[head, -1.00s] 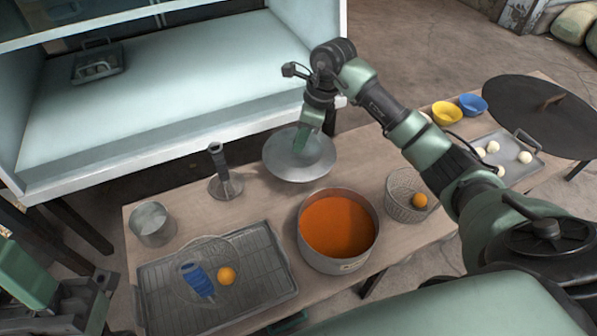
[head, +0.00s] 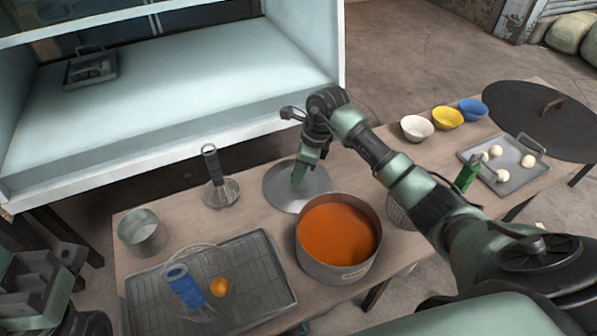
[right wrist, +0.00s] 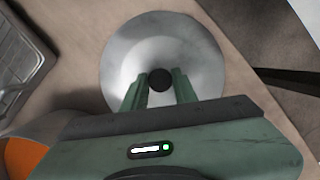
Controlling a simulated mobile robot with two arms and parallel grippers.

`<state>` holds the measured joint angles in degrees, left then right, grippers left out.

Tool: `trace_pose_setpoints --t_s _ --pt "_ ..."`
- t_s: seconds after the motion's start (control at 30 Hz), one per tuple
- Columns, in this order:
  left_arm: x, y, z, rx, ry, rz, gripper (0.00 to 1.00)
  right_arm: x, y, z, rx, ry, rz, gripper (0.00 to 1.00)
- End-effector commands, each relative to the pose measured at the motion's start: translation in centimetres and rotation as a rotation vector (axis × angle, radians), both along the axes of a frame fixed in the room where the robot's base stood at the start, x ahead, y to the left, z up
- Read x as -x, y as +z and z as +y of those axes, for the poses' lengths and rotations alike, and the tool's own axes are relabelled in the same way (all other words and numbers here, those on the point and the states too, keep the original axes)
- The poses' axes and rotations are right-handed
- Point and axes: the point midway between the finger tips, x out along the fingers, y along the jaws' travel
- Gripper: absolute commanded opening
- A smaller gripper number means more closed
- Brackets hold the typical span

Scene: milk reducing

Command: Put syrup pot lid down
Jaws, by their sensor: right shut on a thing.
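The round grey metal pot lid (head: 281,186) is at the table's far edge, just behind the syrup pot. It also shows in the right wrist view (right wrist: 190,45), with a dark round knob (right wrist: 159,80) at its middle. My right gripper (head: 299,176) is over the lid and shut on its knob. The lid looks flat and on or very near the table; I cannot tell if it touches. The syrup pot (head: 336,262) stands open, full of orange syrup. My left gripper (head: 62,262) is at the left edge, empty as far as I see; its jaws are unclear.
A whisk (head: 219,180) and a metal cup (head: 140,231) stand left of the lid. Bowls (head: 417,128) and a dough tray (head: 515,178) are right.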

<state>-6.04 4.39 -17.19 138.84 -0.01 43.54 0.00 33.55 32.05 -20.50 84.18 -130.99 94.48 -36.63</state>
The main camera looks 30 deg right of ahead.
Motion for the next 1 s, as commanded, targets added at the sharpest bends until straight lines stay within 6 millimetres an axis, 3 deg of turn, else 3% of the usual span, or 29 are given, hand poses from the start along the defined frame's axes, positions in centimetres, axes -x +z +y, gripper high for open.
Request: trace_pose_setpoints --t_s 0.1,0.13,0.2,0.5,0.67,0.83,1.0 --pt "0.0 -0.1 0.0 0.000 0.000 -0.002 0.36 0.0 -0.3 0.0 0.001 0.000 -0.001 0.00" --pt "0.0 0.0 0.0 -0.001 0.001 -0.004 0.36 0.0 -0.3 0.0 0.000 0.000 0.000 0.34" --pt "0.0 0.1 0.0 -0.001 0.000 -0.003 0.36 0.0 -0.3 0.0 0.000 0.000 0.000 0.50" --pt "0.0 0.1 0.0 -0.001 0.000 -0.003 0.36 0.0 -0.2 0.0 0.000 0.000 0.000 0.50" --pt "0.1 0.3 0.1 0.003 0.000 0.010 0.36 0.1 1.1 -0.2 0.001 0.000 0.000 0.50" --pt "0.3 -0.5 0.3 0.007 -0.005 0.094 0.36 0.5 3.9 -0.8 0.003 -0.001 0.000 0.50" --pt "0.5 0.9 0.4 0.008 -0.006 0.155 0.36 1.1 8.1 -1.7 0.003 -0.001 -0.001 0.50"
